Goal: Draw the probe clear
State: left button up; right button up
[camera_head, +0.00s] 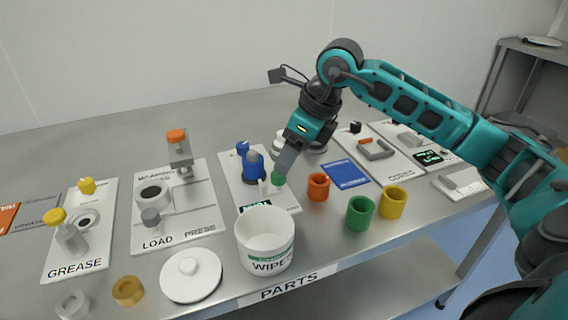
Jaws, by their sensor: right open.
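My right gripper (280,168) reaches down from the upper right over a white board with blue fixtures (232,185). Its jaws are open, with the fingertips close to a small green piece (278,179) on this board. I cannot tell whether they touch it. A blue, rounded upright part (254,167) stands just left of the fingertips, and a smaller blue part (242,148) is behind it. I cannot tell which piece is the probe. The gripper and wrist hide part of the board's right side. My left gripper is not in view.
A white wipes tub (266,258) stands open in front of the board, with a round white lid (191,274) to its left. Orange (318,187), green (360,213) and yellow (393,202) cups stand to the right. Load press (200,205) and grease (85,262) boards lie left.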

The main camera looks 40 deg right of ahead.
jog(key=v, duration=0.7)
jog(key=shift+r+p, duration=0.25)
jog(key=shift+p, duration=0.15)
jog(key=shift+s, duration=0.2)
